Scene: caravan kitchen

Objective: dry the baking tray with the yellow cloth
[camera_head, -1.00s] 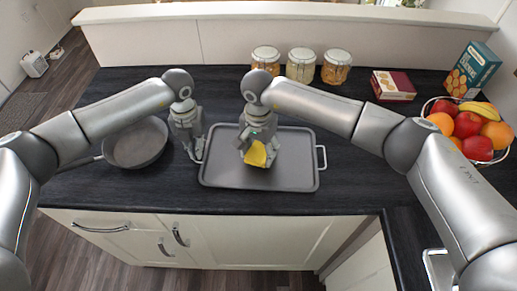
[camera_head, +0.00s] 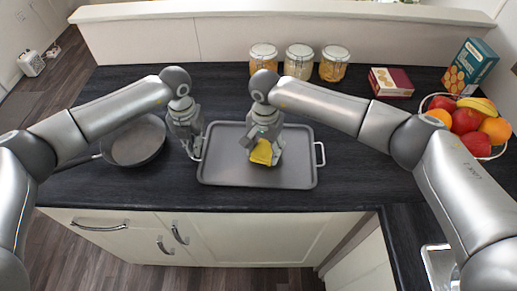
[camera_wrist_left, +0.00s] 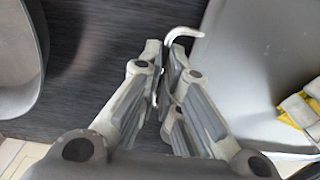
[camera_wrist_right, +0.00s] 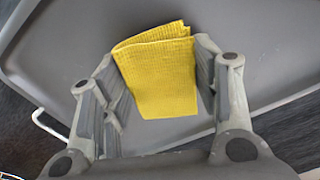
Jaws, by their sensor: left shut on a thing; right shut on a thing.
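The grey baking tray (camera_head: 225,172) lies flat on the dark counter, with a wire handle at each short end. My left gripper (camera_head: 193,157) is at its left end; in the left wrist view the fingers (camera_wrist_left: 168,85) are shut on the tray's left handle (camera_wrist_left: 187,34). My right gripper (camera_head: 264,147) is over the middle of the tray, shut on the folded yellow cloth (camera_head: 262,153). In the right wrist view the cloth (camera_wrist_right: 160,75) sits between the two fingers, low over the tray surface; whether it touches is hard to tell.
A grey frying pan (camera_head: 135,142) stands left of the tray. Several jars (camera_head: 299,62) stand along the back, with a red and cream box (camera_head: 391,82), a teal box (camera_head: 471,66) and a fruit basket (camera_head: 484,153) at the right. Counter right of the tray is clear.

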